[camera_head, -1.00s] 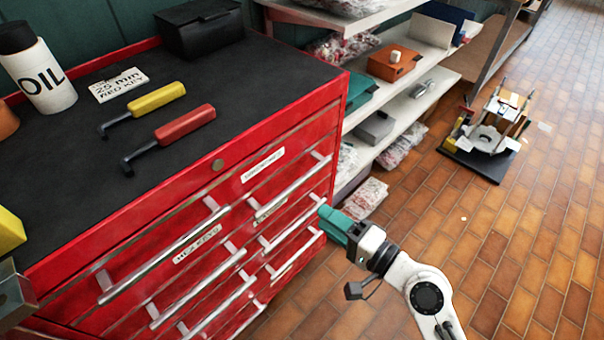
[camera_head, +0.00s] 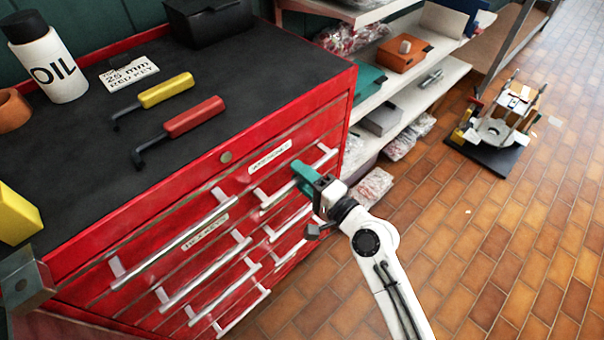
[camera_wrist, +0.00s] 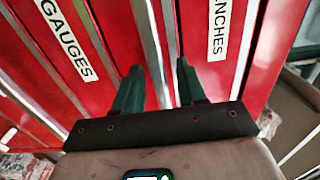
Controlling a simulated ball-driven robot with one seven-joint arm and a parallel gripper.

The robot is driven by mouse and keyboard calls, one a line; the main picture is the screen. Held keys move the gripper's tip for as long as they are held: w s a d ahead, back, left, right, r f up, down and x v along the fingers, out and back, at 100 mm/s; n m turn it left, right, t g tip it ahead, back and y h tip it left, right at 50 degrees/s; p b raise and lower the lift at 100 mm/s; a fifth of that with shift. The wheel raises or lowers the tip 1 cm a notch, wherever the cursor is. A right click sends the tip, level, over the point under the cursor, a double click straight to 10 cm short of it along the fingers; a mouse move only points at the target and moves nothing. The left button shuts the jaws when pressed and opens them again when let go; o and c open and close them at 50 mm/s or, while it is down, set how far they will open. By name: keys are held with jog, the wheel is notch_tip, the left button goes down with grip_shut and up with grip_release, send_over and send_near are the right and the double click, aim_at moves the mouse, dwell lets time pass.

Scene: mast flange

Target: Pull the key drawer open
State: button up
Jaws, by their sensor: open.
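The red tool cabinet (camera_head: 305,118) has two columns of drawers with long silver handles. All drawers look shut. A label that seems to read HEX KEYS (camera_head: 205,232) sits in the left column, between the top handle (camera_head: 170,242) and the second handle (camera_head: 205,275). My gripper (camera_head: 298,178) is at the right column, away from that label. In the wrist view its two green fingers (camera_wrist: 158,82) are open and empty. Contact cannot be told.
On the cabinet top lie a yellow-handled key (camera_head: 165,90), a red-handled key (camera_head: 193,117), a card reading 25 mm RED KEY (camera_head: 128,74) and an oil bottle (camera_head: 55,65). Shelves (camera_head: 430,85) stand to the right. Brick floor (camera_head: 480,240) in front is clear.

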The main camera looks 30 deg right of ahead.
grip_shut()
dwell(0.4)
